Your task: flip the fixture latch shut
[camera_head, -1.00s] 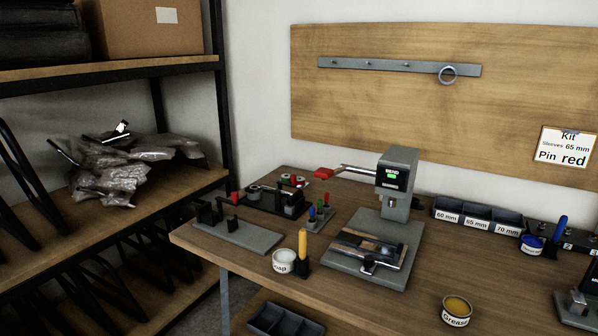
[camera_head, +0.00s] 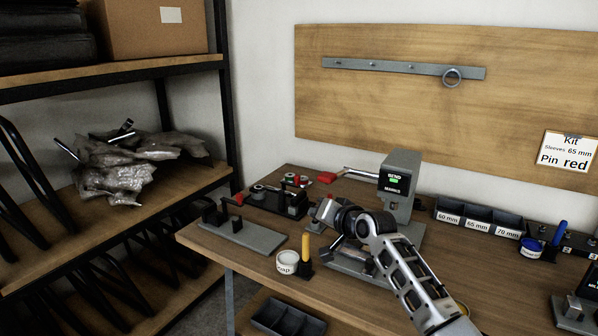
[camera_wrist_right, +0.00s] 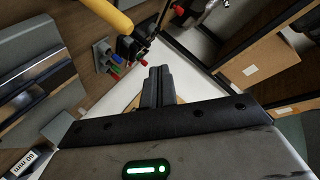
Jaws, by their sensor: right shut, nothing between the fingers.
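A grey fixture plate (camera_head: 250,238) with black uprights lies at the bench's left end. A red-tipped part (camera_head: 238,199) shows just behind its uprights; I cannot tell the latch's exact position. Black parts with a red tip (camera_wrist_right: 142,29) also show in the right wrist view. My right gripper (camera_head: 322,208) is in front of the press, right of the fixture and apart from it. Its fingers (camera_wrist_right: 158,86) are shut and empty in the right wrist view. My left gripper is not in view.
A press (camera_head: 400,185) with a red-ended lever stands behind my arm. A yellow-handled tool (camera_head: 306,250) and a white pot (camera_head: 287,262) stand in front. Labelled bins (camera_head: 478,218) are at the right. A shelf (camera_head: 150,200) stands left of the bench.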

